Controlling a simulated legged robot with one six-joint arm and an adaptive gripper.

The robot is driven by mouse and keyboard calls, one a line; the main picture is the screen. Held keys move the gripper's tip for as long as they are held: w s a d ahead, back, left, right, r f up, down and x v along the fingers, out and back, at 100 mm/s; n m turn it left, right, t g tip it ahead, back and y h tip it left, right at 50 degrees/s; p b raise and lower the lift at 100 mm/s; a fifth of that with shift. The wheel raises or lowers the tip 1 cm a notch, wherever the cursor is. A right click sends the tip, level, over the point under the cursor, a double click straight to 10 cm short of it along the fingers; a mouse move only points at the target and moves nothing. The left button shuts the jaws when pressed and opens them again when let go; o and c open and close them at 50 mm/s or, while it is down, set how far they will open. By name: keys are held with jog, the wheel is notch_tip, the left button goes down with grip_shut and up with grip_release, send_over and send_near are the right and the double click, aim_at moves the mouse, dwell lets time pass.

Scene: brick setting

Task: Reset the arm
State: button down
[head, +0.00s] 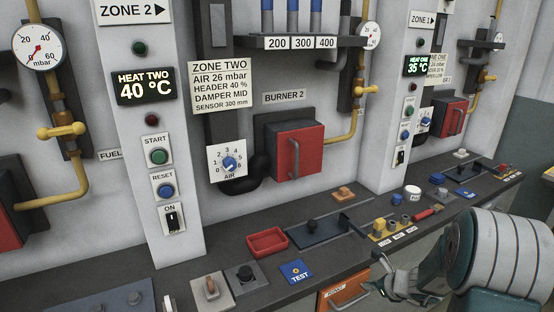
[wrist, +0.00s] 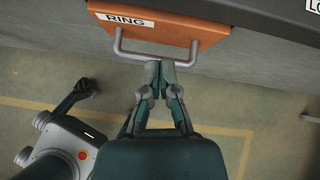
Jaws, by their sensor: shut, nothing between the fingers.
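My gripper (head: 376,284) shows at the lower right of the head view, low in front of the counter edge. In the wrist view my gripper (wrist: 160,66) points up the picture with its fingertips together, shut and empty. The fingertips are close to the grey bar handle of an orange drawer (wrist: 160,30) labelled RING. I cannot tell whether they touch the handle. The same orange drawer (head: 345,294) shows in the head view under the counter, partly cut off by the frame's bottom edge.
A dark counter (head: 225,285) runs along the wall. It carries a red tray (head: 267,241), a blue TEST block (head: 297,271), a slider plate (head: 318,232) and several small parts. Wall panels hold displays, gauges, switches and a red burner door (head: 297,152). Open floor (wrist: 250,110) lies below the drawer.

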jog(key=s+a+r+n+g, duration=0.1)
jog(key=s+a+r+n, duration=0.55)
jog(key=r+n, duration=0.2)
jog(key=s+a+r+n+g, duration=0.2)
jog(key=s+a+r+n, duration=0.3)
jog(key=a+r+n, duration=0.3)
jog(key=s+r+n+h, duration=0.2)
jog(key=s+r+n, duration=0.1)
jog(key=s+n, duration=0.3)
jog(key=s+r+n+h, duration=0.2)
jog(key=s+r+n, duration=0.2)
jog(key=s, duration=0.6)
jog(key=shift+n+t, duration=0.3)
jog(key=shift+n, duration=0.75)
jog(key=shift+a, duration=0.1)
